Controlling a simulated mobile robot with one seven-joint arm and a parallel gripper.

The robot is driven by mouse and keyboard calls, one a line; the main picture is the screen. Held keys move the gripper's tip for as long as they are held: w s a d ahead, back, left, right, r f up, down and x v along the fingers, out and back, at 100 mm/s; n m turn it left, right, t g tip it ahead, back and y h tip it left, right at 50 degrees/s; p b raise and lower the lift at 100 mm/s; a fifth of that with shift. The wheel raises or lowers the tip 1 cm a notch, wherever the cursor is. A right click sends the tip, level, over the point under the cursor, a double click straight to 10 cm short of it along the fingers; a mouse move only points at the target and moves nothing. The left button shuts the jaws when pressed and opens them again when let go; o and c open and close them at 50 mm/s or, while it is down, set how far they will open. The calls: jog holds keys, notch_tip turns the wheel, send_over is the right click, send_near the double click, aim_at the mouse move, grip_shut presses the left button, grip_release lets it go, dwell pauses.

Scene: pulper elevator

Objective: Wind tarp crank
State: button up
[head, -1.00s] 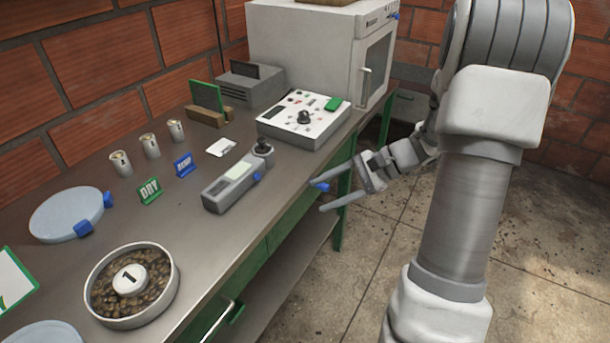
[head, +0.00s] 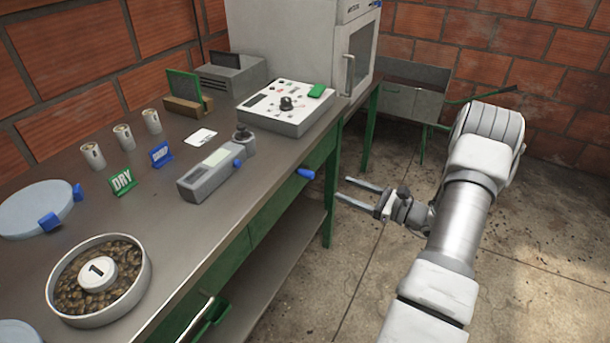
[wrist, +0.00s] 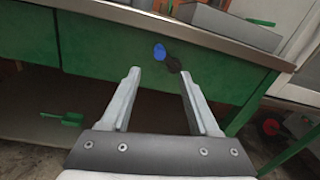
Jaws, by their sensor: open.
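A blue knob (head: 305,174) sticks out from the green front of the bench, just under the steel top. In the wrist view the blue knob (wrist: 159,52) shows beyond the fingertips, with a dark rounded part beside it. I cannot tell for sure whether it is the tarp crank's handle; no tarp is recognisable. My gripper (head: 342,188) is open and empty, to the right of the knob in the head view, its two fingers pointing at the bench. In the wrist view the gripper (wrist: 160,74) has a wide gap between its fingers, apart from the knob.
The steel bench (head: 110,215) carries a control box (head: 288,108), a grey handheld meter (head: 215,175), a bean dish (head: 98,280) and a white oven (head: 295,45). A grey metal unit (head: 410,95) stands at the back. The concrete floor beside the bench is open.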

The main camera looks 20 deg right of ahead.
aim_at(313, 177)
jog(key=b+x, duration=0.1)
jog(key=x, duration=1.3)
jog(key=shift+b, duration=0.4)
grip_shut()
jog(key=shift+s, duration=0.1)
dwell(0.4)
